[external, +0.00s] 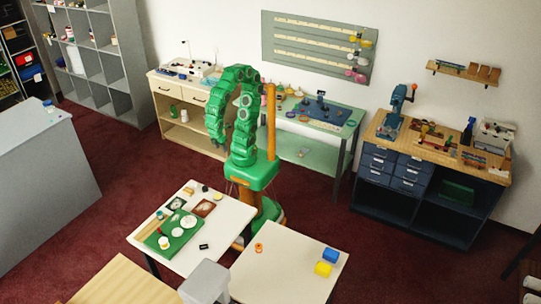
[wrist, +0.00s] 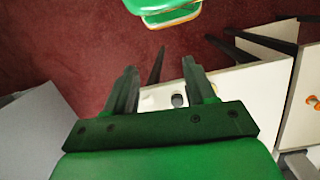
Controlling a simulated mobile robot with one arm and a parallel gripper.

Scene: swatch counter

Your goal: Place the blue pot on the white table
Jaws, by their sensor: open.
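A small blue box-shaped thing (external: 330,255), which I take for the blue pot, sits near the right corner of the right-hand white table (external: 285,275). A yellow one (external: 323,268) stands just in front of it. A second white table (external: 205,259), to the left, carries a green mat (external: 172,233) with white round items. My gripper (wrist: 159,68) is open and empty in the wrist view, over the floor and well away from the blue pot. The wrist view does not show the blue pot. The external view does not show my fingers clearly.
An orange ring-like thing (external: 258,248) lies on the right-hand white table, whose middle is mostly bare. A grey stool-like block (external: 204,283) stands between the tables, with a wooden table (external: 122,282) at the front. Workbenches line the back wall.

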